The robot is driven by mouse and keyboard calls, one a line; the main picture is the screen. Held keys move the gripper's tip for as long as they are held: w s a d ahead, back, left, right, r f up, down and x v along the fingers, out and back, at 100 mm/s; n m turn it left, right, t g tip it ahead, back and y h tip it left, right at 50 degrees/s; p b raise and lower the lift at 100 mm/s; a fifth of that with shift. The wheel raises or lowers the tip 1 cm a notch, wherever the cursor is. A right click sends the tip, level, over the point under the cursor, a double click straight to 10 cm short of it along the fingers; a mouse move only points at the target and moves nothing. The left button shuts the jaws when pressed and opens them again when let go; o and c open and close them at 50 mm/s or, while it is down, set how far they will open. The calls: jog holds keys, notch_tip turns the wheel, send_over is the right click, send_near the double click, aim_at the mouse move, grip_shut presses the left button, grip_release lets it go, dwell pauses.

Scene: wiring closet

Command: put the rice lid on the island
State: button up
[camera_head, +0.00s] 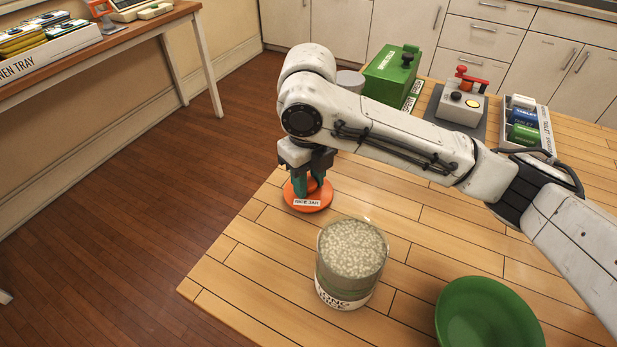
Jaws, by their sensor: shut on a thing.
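The rice lid (320,202) is a round orange disc with a white label reading "RICE JAR". It is at the left edge of the wooden island top (240,262), on or just above the surface; I cannot tell which. My gripper (309,190) points down over it, with its greenish fingers shut on the lid's middle, which they partly hide. The rice jar (348,268) stands open and upright in front, full of pale grains, with a label low on its side.
A green bowl (488,318) is at the front right. Behind my arm are a green box (388,75), a device with a red lever (460,105) and a tray of coloured items (527,125). A side table (130,38) stands far left. Bare wood surrounds the jar.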

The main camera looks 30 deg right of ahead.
aim_at(308, 182)
jog(key=shift+f, duration=0.2)
jog(key=o, duration=1)
jog(key=shift+r, duration=0.1)
notch_tip(308, 182, up, 12)
jog(key=shift+r+p, duration=0.1)
jog(key=shift+p, duration=0.35)
